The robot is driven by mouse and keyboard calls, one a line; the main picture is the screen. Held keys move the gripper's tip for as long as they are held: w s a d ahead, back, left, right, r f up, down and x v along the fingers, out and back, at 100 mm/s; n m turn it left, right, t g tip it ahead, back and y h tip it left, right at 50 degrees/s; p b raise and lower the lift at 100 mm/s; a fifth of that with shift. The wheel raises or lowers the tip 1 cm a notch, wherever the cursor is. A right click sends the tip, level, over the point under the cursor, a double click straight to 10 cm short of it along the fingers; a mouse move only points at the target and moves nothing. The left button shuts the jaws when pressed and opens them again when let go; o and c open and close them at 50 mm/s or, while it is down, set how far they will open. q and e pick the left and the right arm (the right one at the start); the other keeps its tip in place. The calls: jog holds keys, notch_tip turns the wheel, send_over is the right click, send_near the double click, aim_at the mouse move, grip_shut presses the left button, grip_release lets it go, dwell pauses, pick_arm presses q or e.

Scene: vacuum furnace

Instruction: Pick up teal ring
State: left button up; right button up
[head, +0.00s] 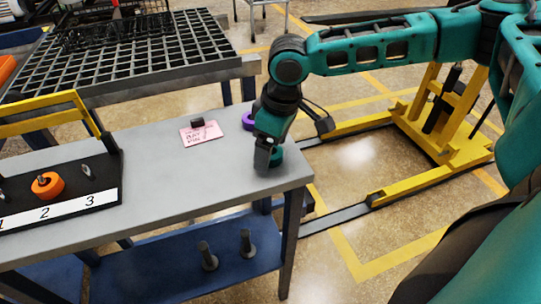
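The teal ring (277,157) is on the grey table top (160,175), close to its right edge. My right gripper (266,160) points down at the ring from above, and its fingers cover the ring's left part. I cannot tell whether the fingers are open or closed on the ring. The ring looks level with the table top, with no clear gap under it. My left gripper is not in view.
A purple ring (248,121) lies behind my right gripper. A pink note (201,134) with a small dark block (197,122) is farther left. A black numbered holder (105,181) with an orange ring (47,185) stands at left. The middle table top is clear.

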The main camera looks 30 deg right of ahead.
jog(key=c, duration=1.3)
